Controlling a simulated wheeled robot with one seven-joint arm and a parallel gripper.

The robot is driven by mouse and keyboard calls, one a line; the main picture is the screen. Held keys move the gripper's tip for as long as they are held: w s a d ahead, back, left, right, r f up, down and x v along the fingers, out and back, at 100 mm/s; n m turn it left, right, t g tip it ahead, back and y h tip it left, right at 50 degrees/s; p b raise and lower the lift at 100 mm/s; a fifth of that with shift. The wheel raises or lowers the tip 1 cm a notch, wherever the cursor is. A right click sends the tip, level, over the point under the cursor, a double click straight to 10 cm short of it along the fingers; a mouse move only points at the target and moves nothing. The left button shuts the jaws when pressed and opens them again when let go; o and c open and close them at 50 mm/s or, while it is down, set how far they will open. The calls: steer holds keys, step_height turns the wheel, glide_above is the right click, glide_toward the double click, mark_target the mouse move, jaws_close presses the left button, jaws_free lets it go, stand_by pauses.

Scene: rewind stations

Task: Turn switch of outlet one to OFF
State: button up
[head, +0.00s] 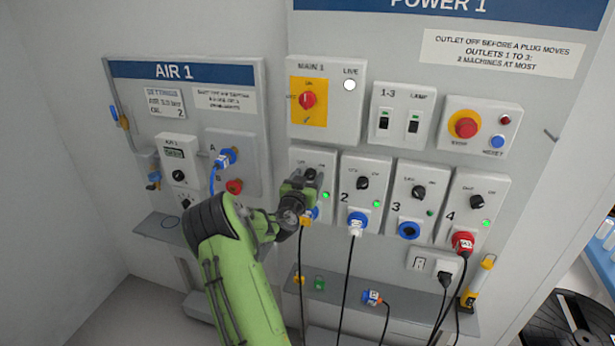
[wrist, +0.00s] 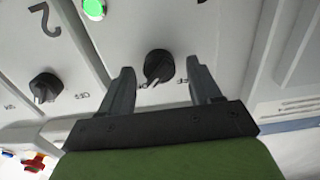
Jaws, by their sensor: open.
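The outlet one panel (head: 299,155) is the leftmost of the numbered outlets, left of outlet 2 in the head view. Its black rotary switch (wrist: 158,66) shows in the wrist view, where the panel appears upside down. The switch's white mark points down in that view, toward its printed labels, too blurred to read surely. A green lamp (wrist: 94,8) beside it is lit. My gripper (head: 308,178) is open at this panel and covers much of it in the head view. In the wrist view its fingers (wrist: 161,68) stand on either side of the switch, with gaps visible.
The outlet 2 switch (head: 362,183) is close by on the right. A yellow plug (head: 306,221) with a black cable hangs below outlet one. The MAIN 1 switch (head: 308,100) sits above. The AIR 1 board (head: 120,100) is to the left.

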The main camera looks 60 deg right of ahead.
steer(key=c, duration=1)
steer(key=shift+c, duration=0.2)
steer(key=shift+f+n, duration=0.1)
steer(key=shift+n, duration=0.3)
steer(key=n+b, duration=0.2)
steer(key=n, duration=0.2)
steer(key=shift+w, duration=0.1)
steer(key=shift+w+f+n+p, duration=0.1)
steer(key=shift+n+p, duration=0.45)
steer(key=shift+n, duration=2.7)
steer(key=shift+f+n+p, duration=0.1)
steer(key=shift+n+p, duration=0.45)
steer(key=shift+n, duration=2.7)
